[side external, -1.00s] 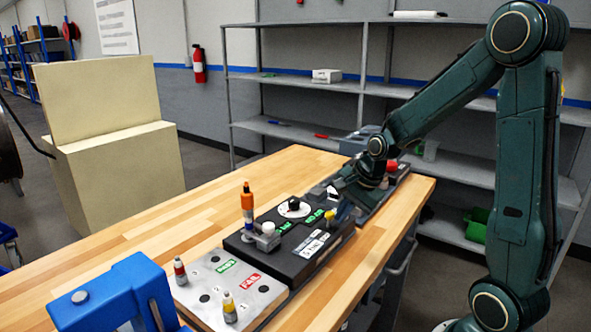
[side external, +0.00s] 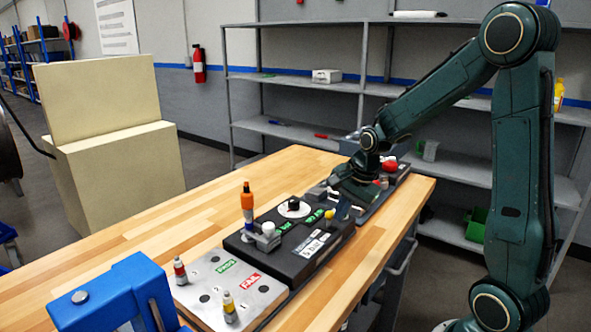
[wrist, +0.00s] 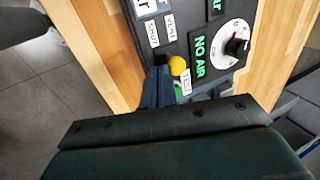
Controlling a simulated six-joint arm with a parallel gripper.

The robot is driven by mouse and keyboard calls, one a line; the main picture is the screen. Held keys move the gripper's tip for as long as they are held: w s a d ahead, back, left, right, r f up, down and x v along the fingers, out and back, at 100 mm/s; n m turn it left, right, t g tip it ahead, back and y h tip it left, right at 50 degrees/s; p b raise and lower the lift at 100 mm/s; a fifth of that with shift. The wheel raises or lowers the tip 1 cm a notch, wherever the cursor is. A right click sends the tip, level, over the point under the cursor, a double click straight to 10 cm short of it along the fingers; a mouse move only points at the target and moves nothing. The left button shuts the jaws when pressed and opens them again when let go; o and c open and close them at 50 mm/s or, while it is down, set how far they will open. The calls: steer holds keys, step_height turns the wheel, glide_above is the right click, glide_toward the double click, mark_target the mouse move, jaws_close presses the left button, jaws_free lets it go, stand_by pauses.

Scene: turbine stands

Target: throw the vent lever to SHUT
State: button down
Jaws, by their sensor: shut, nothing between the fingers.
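The vent lever shows in the wrist view as a yellow ball knob (wrist: 178,65) on the dark control box. White SHUT (wrist: 153,34) and VENT (wrist: 170,26) labels lie beyond it, and another white label (wrist: 186,82) lies on its near side. My gripper (wrist: 157,88) is shut and empty, its blue-grey fingers just left of the knob; I cannot tell whether they touch it.
A white dial (wrist: 235,45) and a green NO AIR sign (wrist: 199,56) are right of the knob. The wooden tabletop (side external: 130,245) is clear at left.

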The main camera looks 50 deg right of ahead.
mark_target(332, 214)
steer(key=shift+w+r+g, duration=0.1)
steer(key=shift+w+g, duration=0.2)
steer(key=shift+g, duration=0.1)
steer(key=shift+w+r+g, duration=0.15)
steer(key=shift+w+g, duration=0.35)
steer(key=shift+g, duration=0.25)
steer(key=shift+w+r+g, duration=0.15)
steer(key=shift+w+g, duration=0.3)
steer(key=shift+g, duration=0.3)
steer(key=shift+r, duration=0.25)
steer(key=shift+r, duration=0.55)
steer(key=shift+s+r, duration=0.1)
steer(key=shift+s, duration=0.1)
step_height(332, 214, up, 12)
steer(key=s, duration=0.2)
steer(key=shift+f, duration=0.25)
